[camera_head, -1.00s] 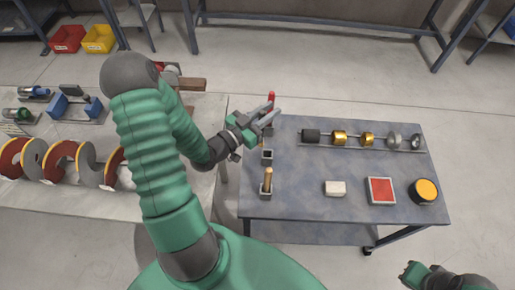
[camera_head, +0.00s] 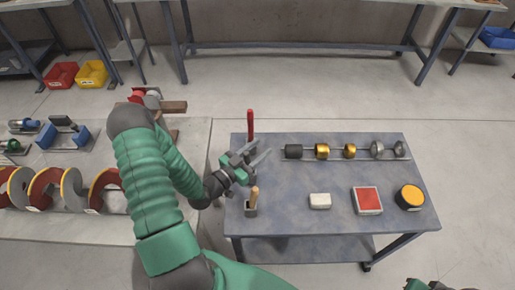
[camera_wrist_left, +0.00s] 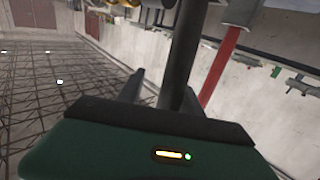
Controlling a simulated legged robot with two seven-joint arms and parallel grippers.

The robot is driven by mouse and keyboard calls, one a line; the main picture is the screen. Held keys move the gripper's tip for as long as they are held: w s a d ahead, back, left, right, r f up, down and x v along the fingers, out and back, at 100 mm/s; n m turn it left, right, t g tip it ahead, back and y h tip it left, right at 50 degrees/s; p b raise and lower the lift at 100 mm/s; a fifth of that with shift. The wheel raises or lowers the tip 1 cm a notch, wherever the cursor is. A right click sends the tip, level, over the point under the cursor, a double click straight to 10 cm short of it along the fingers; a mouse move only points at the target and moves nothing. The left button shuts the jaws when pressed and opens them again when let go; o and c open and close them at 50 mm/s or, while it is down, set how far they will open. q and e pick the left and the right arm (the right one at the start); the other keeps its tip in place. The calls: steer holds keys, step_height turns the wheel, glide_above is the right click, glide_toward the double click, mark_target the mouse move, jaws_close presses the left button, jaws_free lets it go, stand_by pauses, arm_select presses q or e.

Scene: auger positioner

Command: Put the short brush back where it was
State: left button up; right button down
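A wooden-handled tool (camera_head: 254,194), possibly the short brush, stands in a small grey holder (camera_head: 250,210) at the table's near left; its head is hidden. A red-handled tool (camera_head: 250,125) stands upright at the far left, and its red shaft shows in the left wrist view (camera_wrist_left: 219,72). My left gripper (camera_head: 264,156) is between these two tools, above the table's left side, with its fingers apart and nothing clearly held. A dark rod (camera_wrist_left: 183,55) rises beyond the fingers in the wrist view; I cannot tell what it is. My right gripper (camera_head: 416,285) barely shows at the bottom edge.
The blue-grey table (camera_head: 300,230) also holds a rod with rings (camera_head: 335,152), a white block (camera_head: 320,201), a red-topped square (camera_head: 367,200) and a yellow-topped round tin (camera_head: 409,196). The table's centre is clear. A bench with an auger (camera_head: 60,188) stands left.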

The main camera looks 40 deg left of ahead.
arm_select(q)
steer(key=s+a, duration=0.1)
steer(key=s, duration=1.1)
steer(key=shift+a+b, duration=0.2)
steer(key=shift+b, duration=0.2)
arm_select(e)
steer(key=shift+s+f, duration=0.2)
steer(key=shift+f, duration=0.2)
arm_select(q)
steer(key=shift+s+a, duration=0.1)
steer(key=shift+a, duration=0.15)
arm_select(e)
steer(key=shift+a, duration=0.2)
arm_select(q)
steer(key=shift+d, duration=0.1)
